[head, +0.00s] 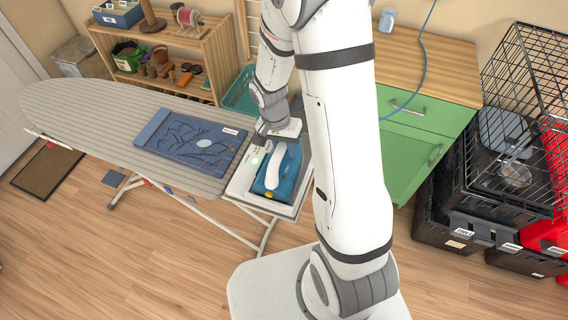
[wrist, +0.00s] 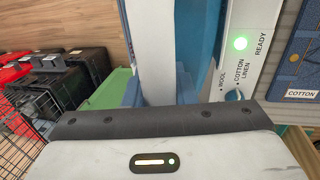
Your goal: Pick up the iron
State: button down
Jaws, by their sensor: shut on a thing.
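The iron (head: 268,184) is blue with a white handle and rests on a pale stand (head: 238,188) at the right end of the ironing board. In the wrist view its white handle (wrist: 152,45) and blue body (wrist: 200,30) fill the upper middle. My gripper (head: 279,146) is over the back end of the handle, shut on it. In the wrist view the dark gripper body covers the lower part of the iron. The stand shows a lit green light by the word READY and a dial marked WOOL and COTTON LINEN.
A folded blue garment (head: 192,143) labelled COTTON lies on the ironing board (head: 75,112), left of the stand. A green cabinet (head: 405,160) stands right of my arm. Black totes (head: 450,225) and a wire crate (head: 515,75) are further right. A wooden shelf (head: 205,60) is behind.

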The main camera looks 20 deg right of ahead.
jog(key=shift+r, duration=0.1)
jog(key=shift+r+p, duration=0.3)
jog(key=shift+p, duration=0.25)
notch_tip(320, 180, up, 10)
jog(key=shift+w+f+b, duration=0.1)
jog(key=shift+b, duration=0.7)
